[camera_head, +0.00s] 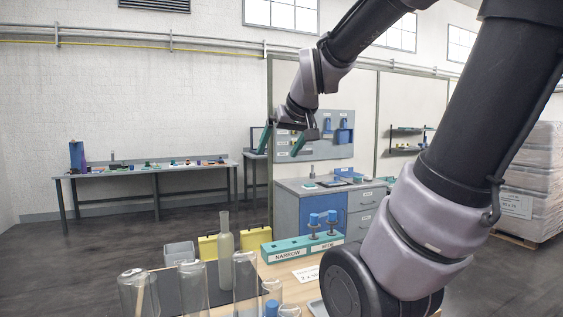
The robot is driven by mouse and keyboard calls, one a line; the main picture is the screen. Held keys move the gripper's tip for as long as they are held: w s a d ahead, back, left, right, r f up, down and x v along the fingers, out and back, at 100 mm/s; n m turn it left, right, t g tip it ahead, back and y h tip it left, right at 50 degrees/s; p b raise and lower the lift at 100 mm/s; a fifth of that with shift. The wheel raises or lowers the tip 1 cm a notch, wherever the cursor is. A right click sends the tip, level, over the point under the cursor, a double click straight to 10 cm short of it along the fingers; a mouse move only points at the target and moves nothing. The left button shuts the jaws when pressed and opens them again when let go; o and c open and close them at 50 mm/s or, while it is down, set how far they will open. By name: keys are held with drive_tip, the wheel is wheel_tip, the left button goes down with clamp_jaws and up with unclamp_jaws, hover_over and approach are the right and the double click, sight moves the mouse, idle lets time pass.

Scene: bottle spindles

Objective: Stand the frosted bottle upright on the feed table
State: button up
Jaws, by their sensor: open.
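The frosted bottle (226,262) is tall, pale grey-green and narrow-necked. It stands upright, neck up, among the clear glass vessels near the bottom of the head view. Its base is partly hidden by the glass in front, so I cannot tell exactly what it rests on. The wooden table top (288,272) shows at the bottom, with a dark mat (166,285) on its left part. My gripper (283,139) is raised high above and to the right of the bottle in the picture. Its two green fingers are spread apart with nothing between them.
Clear glass vessels (193,290) stand close in front of the bottle. A green rack (290,250) labelled NARROW and WIDE carries blue-topped spindles (314,221) to the right. Yellow bins (250,240) and a grey bin (179,254) lie behind. A long workbench (150,169) stands far left.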

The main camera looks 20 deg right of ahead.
drive_tip(key=s+a+f+m+g, duration=0.1)
drive_tip(key=s+a, duration=0.1)
drive_tip(key=s, duration=0.3)
drive_tip(key=s+a+m+g+y, duration=0.1)
drive_tip(key=s+a+m, duration=0.1)
drive_tip(key=s, duration=0.3)
drive_tip(key=shift+s+f, duration=0.35)
drive_tip(key=shift+f, duration=0.05)
